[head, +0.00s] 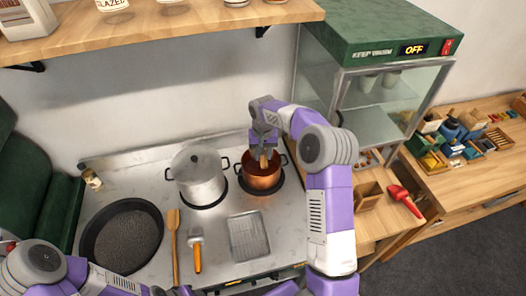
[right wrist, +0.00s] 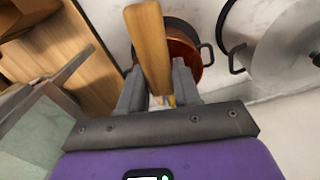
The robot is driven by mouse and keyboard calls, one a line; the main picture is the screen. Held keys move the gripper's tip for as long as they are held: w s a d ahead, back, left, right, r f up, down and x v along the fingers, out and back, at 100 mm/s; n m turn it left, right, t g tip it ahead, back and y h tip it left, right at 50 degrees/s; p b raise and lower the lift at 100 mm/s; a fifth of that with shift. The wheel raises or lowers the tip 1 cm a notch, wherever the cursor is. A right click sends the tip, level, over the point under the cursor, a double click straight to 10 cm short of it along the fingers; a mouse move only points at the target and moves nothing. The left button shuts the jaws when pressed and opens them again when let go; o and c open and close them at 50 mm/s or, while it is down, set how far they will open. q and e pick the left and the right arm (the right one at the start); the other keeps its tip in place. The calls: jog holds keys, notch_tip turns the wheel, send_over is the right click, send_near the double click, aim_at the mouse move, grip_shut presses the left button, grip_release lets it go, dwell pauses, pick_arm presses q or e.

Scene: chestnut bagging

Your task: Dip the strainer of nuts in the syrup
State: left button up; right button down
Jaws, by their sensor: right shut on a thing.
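The copper pot (head: 262,183) stands on the right burner of the steel stove. Its inside looks orange-brown, and I cannot make out the syrup's surface. My right gripper (head: 264,146) is directly above the pot, pointing down, shut on a wooden handle (right wrist: 148,45). The handle stands upright between the fingers in the right wrist view, with the copper pot (right wrist: 184,52) behind it. The strainer's basket and the nuts are hidden, so I cannot tell how deep they are. My left arm shows at the lower left; its gripper is out of the picture.
A lidded steel pot (head: 199,178) stands left of the copper pot. A dark pan (head: 122,235), a wooden spatula (head: 173,225), an orange-handled brush (head: 197,258) and a metal grater-like tray (head: 248,237) lie in front. The green-topped glass cabinet (head: 385,35) is at the right.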

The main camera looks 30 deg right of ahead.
notch_tip(320, 180, down, 13)
jog(key=b, duration=0.8)
dwell(0.5)
jog(key=shift+r, duration=0.1)
dwell(6.0)
